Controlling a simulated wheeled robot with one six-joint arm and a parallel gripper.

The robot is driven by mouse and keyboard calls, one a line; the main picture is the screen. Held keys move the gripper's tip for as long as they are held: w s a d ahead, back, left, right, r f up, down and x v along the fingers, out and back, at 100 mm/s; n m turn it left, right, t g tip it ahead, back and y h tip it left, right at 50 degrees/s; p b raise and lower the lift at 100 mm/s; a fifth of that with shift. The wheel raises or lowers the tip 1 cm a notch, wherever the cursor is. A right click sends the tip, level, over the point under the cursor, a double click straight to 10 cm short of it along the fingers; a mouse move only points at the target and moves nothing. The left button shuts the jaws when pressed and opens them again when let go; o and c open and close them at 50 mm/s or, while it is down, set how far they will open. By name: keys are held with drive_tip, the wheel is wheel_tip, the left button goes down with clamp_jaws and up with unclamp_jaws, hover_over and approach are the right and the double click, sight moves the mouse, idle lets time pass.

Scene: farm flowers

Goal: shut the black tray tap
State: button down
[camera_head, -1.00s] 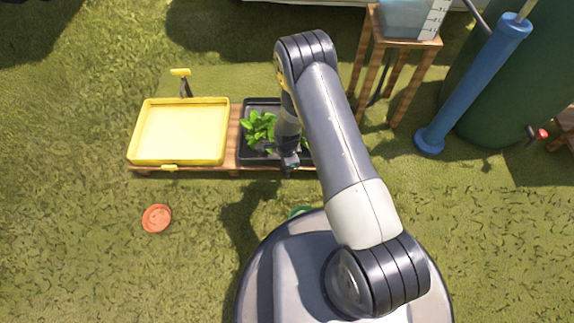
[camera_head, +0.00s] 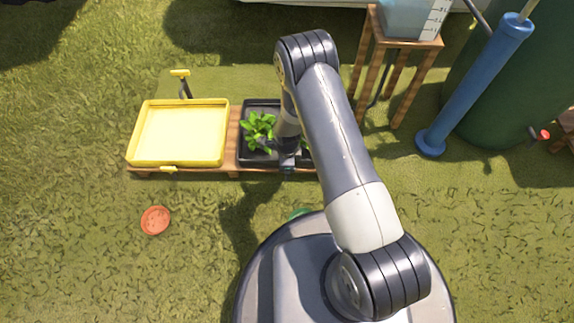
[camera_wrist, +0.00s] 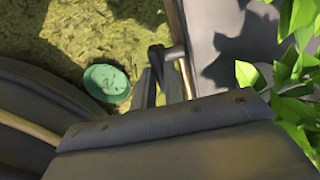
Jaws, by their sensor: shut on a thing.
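The black tray (camera_head: 246,156) holds leafy green plants and sits on a low wooden stand, partly hidden by my arm. My gripper (camera_head: 288,167) is at the tray's near edge. In the wrist view, the black tray tap (camera_wrist: 156,58) is a dark lever with a short grey stem at the tray's edge. My gripper (camera_wrist: 162,88) is shut on this lever; the exact contact is partly hidden by the wrist. In the head view my gripper hides the tap. I cannot tell from these frames how far the tap is turned.
A yellow tray (camera_head: 180,133) with its own yellow tap (camera_head: 168,169) stands to the left. An orange saucer (camera_head: 155,220) and a green saucer (camera_wrist: 106,82) lie on the grass. A wooden stool (camera_head: 405,42), blue tube (camera_head: 470,90) and green barrel (camera_head: 500,110) stand at right.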

drive_tip(key=shift+d, duration=0.1)
drive_tip(key=c, duration=1.5)
unclamp_jaws()
drive_tip(key=shift+o, duration=0.2)
drive_tip(key=shift+r, duration=0.1)
wheel_tip(320, 180, up, 11)
drive_tip(key=p, duration=0.4)
drive_tip(key=shift+f, duration=0.2)
wheel_tip(320, 180, down, 11)
drive_tip(key=b, duration=0.4)
drive_tip(key=shift+r, duration=0.1)
